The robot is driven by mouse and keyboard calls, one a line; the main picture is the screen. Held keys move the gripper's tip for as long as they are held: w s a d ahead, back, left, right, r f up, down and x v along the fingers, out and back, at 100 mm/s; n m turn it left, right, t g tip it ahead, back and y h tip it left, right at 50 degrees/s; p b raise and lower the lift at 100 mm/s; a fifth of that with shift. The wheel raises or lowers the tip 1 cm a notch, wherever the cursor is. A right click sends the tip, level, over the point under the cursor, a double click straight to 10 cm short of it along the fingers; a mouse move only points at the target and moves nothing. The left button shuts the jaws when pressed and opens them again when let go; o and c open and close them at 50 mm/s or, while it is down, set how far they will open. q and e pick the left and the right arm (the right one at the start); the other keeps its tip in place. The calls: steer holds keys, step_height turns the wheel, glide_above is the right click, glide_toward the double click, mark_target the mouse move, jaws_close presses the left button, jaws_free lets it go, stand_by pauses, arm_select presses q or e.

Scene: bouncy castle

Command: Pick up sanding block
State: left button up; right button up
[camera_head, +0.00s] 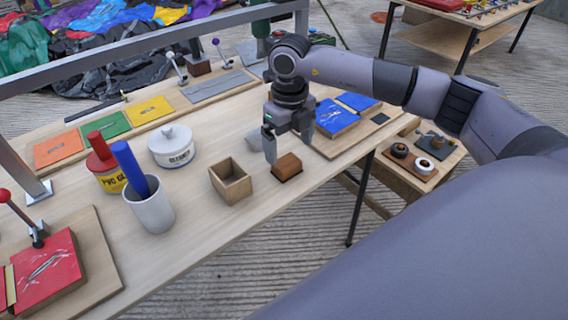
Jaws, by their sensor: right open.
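The sanding block, a small brown block with a darker base (286,166), lies on the wooden workbench (235,222) near its front edge. My right gripper (289,146) points down just above and behind the block in the head view. Its two fingers are apart, and nothing shows between them. I cannot tell the exact height of the fingertips over the block. My left gripper is not in view.
An open wooden box (230,187) stands just left of the block. A grey cup (151,208) with a blue roll, a white tin (171,146) and a red-lidded glue can (104,171) stand further left. Blue sample boards (337,119) lie right of the gripper.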

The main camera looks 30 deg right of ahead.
mark_target(287, 161)
steer(key=f, duration=0.4)
steer(key=shift+s+a, duration=0.2)
steer(key=shift+a, duration=0.2)
steer(key=shift+f, duration=0.55)
steer(key=c, duration=1.1)
steer(key=shift+r, duration=0.2)
step_height(287, 161, up, 20)
steer(key=shift+f+p, duration=0.15)
steer(key=shift+p, duration=0.4)
